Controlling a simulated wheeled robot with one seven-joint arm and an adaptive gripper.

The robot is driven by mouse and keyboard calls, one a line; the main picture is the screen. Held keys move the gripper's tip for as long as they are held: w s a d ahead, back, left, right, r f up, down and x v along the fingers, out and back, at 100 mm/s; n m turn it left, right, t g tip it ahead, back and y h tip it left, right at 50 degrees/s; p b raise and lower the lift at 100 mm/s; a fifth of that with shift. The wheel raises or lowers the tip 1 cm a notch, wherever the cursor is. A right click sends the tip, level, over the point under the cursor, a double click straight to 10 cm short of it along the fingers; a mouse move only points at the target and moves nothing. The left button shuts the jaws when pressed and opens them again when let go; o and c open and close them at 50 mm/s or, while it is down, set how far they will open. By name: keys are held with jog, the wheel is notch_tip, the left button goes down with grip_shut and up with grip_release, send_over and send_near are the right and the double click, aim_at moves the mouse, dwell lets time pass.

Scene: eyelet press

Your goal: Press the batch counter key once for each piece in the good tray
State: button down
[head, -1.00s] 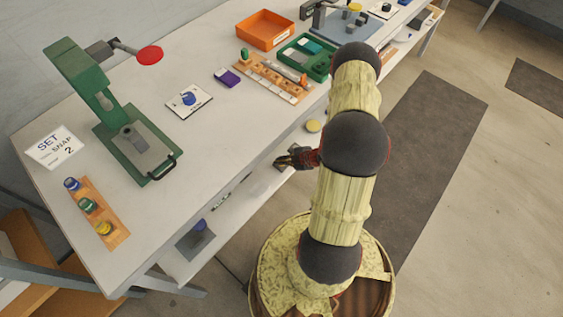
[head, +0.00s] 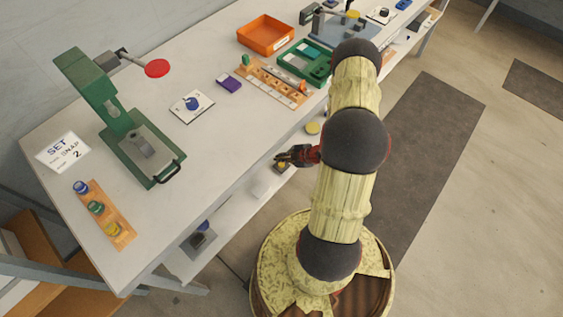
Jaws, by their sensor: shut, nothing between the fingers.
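A green tray (head: 320,70) stands on the bench at upper centre, with a teal piece and other small parts in it; its lower right is partly hidden by my arm. I cannot read a label naming it the good tray. I cannot single out the batch counter key for certain; a small purple block with a white front (head: 229,85) and a white plate with a blue knob and printed figures (head: 192,105) lie left of the trays. My gripper (head: 283,157) is shut and empty, beyond the bench's front edge, apart from all of these.
A wooden rack (head: 271,84) with small parts is in front. A green press with a red-knobbed lever (head: 140,150), a SET card (head: 62,151) and a wooden stamp holder (head: 105,218) are at left. The bench's middle front is clear.

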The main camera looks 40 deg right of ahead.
jog(key=shift+r+p, duration=0.8)
jog(key=shift+r, duration=0.4)
dwell(1.0)
notch_tip(320, 180, up, 4)
jog(key=shift+f+p, duration=0.1)
jog(key=shift+p, duration=0.95)
jog(key=shift+f, duration=0.15)
jog(key=b, duration=0.7)
send_over(281, 165)
notch_tip(281, 165, down, 8)
jog(key=shift+r, duration=0.2)
jog(key=shift+f+b, duration=0.3)
jog(key=shift+f, duration=0.15)
jog(key=shift+f, duration=0.15)
jog(key=shift+f, duration=0.3)
